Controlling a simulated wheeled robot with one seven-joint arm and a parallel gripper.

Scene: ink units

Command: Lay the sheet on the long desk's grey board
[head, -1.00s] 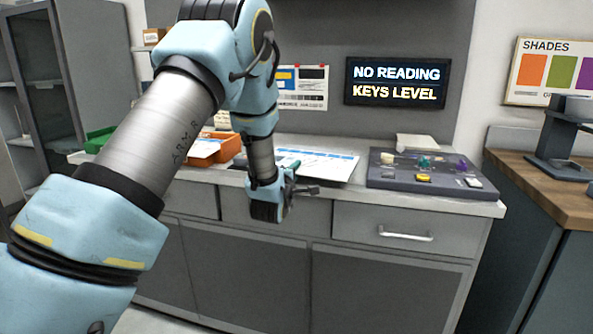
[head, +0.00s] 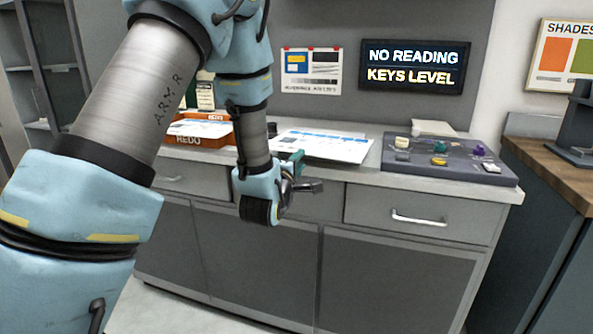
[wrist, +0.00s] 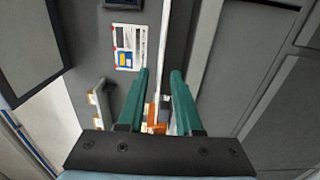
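A white printed sheet with blue blocks (head: 335,147) lies flat on the long desk's top (head: 372,172). Its near left part is close behind my gripper in the picture, and I cannot tell whether a grey board lies beneath it. Another printed sheet shows in the orange REDO tray (head: 187,140). My gripper (head: 305,174) hangs by the desk's front edge. In the wrist view my gripper (wrist: 160,75) has its two green fingers apart, with nothing held between them.
A dark grey key panel with coloured knobs (head: 450,171) stands on the desk's right part. A lit sign (head: 414,67) and a printed chart (head: 311,70) hang behind. A wood-topped counter (head: 555,178) stands at right. Drawers and cupboards fill the desk's front.

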